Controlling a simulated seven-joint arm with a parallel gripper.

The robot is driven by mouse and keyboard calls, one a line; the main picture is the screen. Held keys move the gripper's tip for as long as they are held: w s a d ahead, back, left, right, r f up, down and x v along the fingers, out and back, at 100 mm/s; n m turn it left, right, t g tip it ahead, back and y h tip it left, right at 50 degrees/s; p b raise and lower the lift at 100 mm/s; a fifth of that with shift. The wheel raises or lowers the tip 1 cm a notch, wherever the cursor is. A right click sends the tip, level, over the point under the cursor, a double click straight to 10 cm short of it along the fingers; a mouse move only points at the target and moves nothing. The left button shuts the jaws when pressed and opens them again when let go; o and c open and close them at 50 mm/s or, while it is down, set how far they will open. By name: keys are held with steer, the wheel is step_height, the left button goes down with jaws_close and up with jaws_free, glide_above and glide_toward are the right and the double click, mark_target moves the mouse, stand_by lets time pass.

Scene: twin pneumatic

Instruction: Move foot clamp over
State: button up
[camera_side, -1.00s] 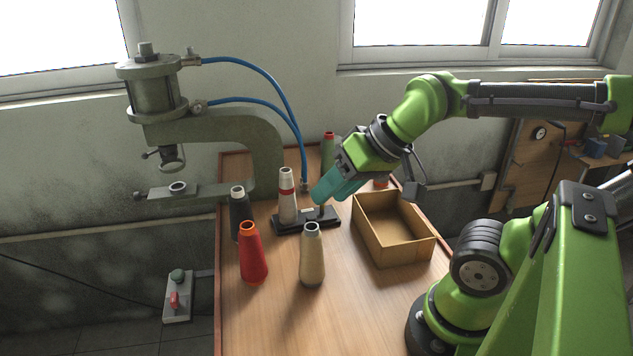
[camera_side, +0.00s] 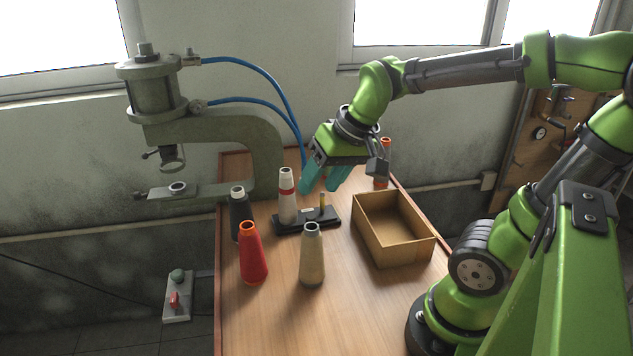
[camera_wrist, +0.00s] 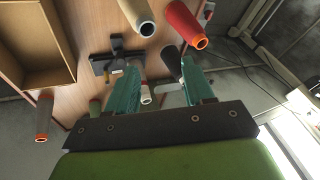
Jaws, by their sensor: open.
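The likely foot clamp, a low black fixture (camera_side: 292,227) with a short upright yellowish-tipped post (camera_side: 322,201), lies on the wooden table. It also shows in the wrist view (camera_wrist: 102,64). A white cone with a red band (camera_side: 287,204) stands at its left end; whether it is on or behind the fixture is unclear. My gripper (camera_side: 319,189) is open, its teal fingers apart above and behind the fixture. In the wrist view my gripper (camera_wrist: 160,66) shows nothing clearly held; the white cone (camera_wrist: 146,92) appears between the fingers, beyond them.
An open cardboard box (camera_side: 415,250) stands right of the fixture. A red cone (camera_side: 253,260), a beige cone (camera_side: 312,262) and a dark cone (camera_side: 239,222) stand in front and left. An orange-topped cone (camera_side: 384,172) stands behind the box. A pneumatic press (camera_side: 220,125) is at left.

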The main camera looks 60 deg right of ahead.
mark_target(311, 217)
steer(key=w+d+f+g+h, duration=0.1)
steer(key=w+d+g, duration=0.2)
steer(key=w+d, duration=0.25)
steer(key=w+d+f+g, duration=0.2)
steer(key=w+d, duration=0.3)
steer(key=d, duration=0.1)
steer(key=f, duration=1.6)
steer(key=shift+s, duration=0.25)
steer(key=shift+c, duration=0.4)
jaws_close()
